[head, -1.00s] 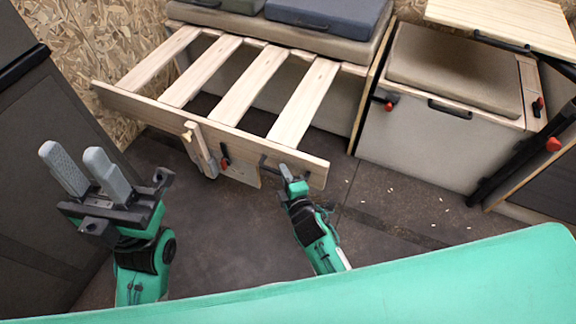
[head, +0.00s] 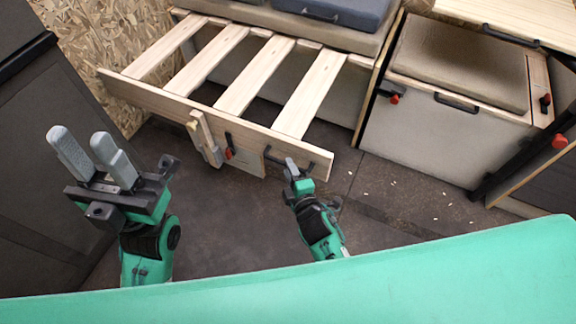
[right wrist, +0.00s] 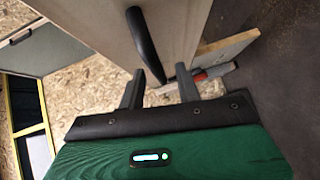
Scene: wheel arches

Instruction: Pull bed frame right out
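The bed frame (head: 190,108) is a slatted wooden frame extending from under the cushions, its front board facing me in the head view. A dark handle (head: 273,157) is on the right part of that board; it also shows as a black bar in the right wrist view (right wrist: 144,45). My right gripper (head: 292,165) is close to this handle. In the right wrist view its fingers (right wrist: 160,85) are apart, with the handle's lower end appearing between or just beyond them; contact is unclear. My left gripper (head: 92,150) is open and empty, left of the frame.
A wooden leg (head: 203,138) and a red-tipped latch (head: 229,147) are on the front board. A cushioned box (head: 430,130) stands to the right. A dark cabinet (head: 45,170) borders the left. The dark floor (head: 240,215) before the frame is clear.

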